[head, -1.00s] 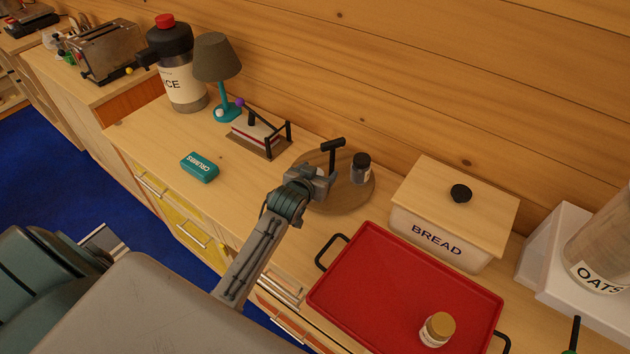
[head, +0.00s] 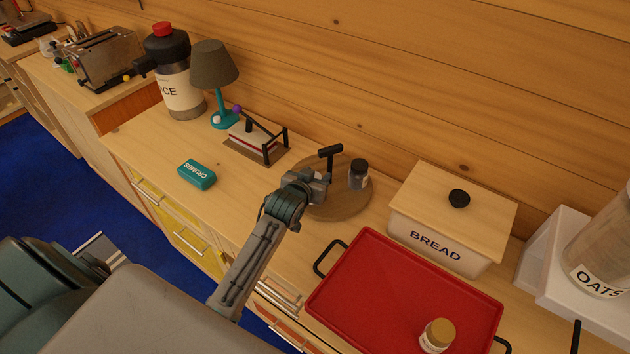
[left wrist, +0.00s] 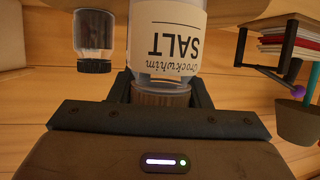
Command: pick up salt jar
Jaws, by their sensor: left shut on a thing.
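The salt jar (left wrist: 168,45) is clear, with a white label reading SALT, and appears upside down in the left wrist view. My left gripper (left wrist: 160,92) is shut around its brownish lid end, one dark finger on each side. In the head view my left gripper (head: 326,172) is over the left part of a round wooden board (head: 340,207). There the jar is mostly hidden by the gripper. I cannot tell whether its base touches the board. My right gripper is not in view.
A dark-lidded jar (head: 358,175) stands on the board, right of the gripper. A bread box (head: 440,250) and a red tray (head: 385,285) with a gold-lidded jar (head: 437,336) lie to the right. A teal crumbs box (head: 197,174) stands left, with clear counter around it.

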